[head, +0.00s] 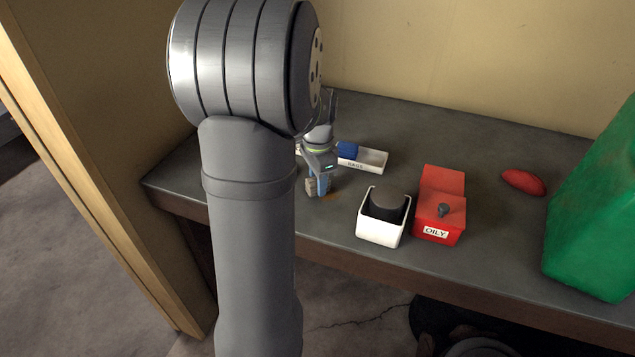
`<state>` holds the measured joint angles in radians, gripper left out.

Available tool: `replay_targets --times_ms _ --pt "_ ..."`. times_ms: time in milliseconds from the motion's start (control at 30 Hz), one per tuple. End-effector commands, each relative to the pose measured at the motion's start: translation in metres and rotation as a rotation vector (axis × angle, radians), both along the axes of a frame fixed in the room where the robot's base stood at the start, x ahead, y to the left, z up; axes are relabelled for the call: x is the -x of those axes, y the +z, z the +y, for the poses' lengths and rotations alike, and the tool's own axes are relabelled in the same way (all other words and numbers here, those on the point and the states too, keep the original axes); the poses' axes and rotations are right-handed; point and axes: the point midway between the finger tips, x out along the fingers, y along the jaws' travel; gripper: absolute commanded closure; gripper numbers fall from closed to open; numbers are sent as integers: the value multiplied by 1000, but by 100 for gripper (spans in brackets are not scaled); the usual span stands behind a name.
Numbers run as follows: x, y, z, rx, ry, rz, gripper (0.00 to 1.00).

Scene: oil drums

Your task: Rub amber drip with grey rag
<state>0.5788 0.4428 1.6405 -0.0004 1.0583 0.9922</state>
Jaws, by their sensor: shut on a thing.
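My gripper (319,178) points down over the left part of the bench top, partly hidden behind my own arm. It is shut on a small grey-brown folded piece, which looks like the grey rag (312,188). The rag's lower end is at or very near the bench surface; I cannot tell if it touches. A faint amber-brown mark, the amber drip (331,196), shows on the bench just right of the rag. Part of the drip may be hidden by the rag and fingers.
A white tray (373,161) with a blue piece (348,150) stands behind the gripper. A red lump (523,181) and a green container (596,220) lie beyond.

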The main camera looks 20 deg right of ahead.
Motion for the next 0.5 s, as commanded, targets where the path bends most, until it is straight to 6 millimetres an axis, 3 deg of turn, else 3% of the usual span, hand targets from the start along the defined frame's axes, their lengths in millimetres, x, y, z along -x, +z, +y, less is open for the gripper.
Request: replay_targets --times_ms 500 --pt "35 -1 -34 -1 -2 1 91"
